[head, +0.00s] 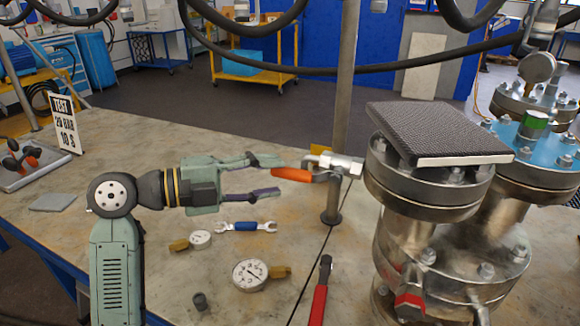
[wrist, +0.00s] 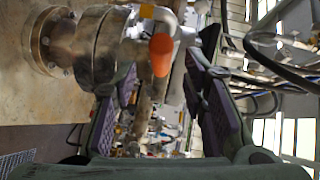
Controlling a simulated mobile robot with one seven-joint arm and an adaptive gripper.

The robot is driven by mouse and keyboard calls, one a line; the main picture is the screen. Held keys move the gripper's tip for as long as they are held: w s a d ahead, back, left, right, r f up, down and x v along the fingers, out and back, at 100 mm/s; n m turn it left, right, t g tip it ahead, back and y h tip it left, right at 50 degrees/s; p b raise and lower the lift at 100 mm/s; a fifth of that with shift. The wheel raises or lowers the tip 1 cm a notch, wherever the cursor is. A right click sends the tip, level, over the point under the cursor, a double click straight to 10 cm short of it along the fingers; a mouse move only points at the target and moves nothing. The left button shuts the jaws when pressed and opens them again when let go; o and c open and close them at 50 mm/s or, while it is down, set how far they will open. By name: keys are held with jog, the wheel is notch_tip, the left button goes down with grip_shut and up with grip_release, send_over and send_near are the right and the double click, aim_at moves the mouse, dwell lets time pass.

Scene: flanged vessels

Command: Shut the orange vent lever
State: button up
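The orange vent lever (head: 292,174) points left from a silver valve (head: 342,164) on the side of the flanged vessel (head: 425,190). In the wrist view its rounded orange end (wrist: 161,52) faces the camera, near the far end of the gap between the fingers. My gripper (head: 266,177) is open and empty, to the left of the valve. In the head view the lever's tip lies at the mouth of the gripper, level between the upper and lower fingertips. The wrist view shows both purple finger pads (wrist: 216,105) apart. Contact with the lever is not visible.
A dark textured plate (head: 440,132) lies on the vessel's top flange. A thin post (head: 340,110) stands behind the valve. Gauges (head: 250,274), a blue-handled wrench (head: 246,226) and a red-handled tool (head: 319,292) lie on the bench below my gripper. The bench behind my gripper is mostly clear.

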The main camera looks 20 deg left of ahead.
aim_at(283, 175)
jog(key=p+x, duration=0.1)
jog(key=x, duration=0.4)
grip_shut()
dwell(0.5)
dwell(0.4)
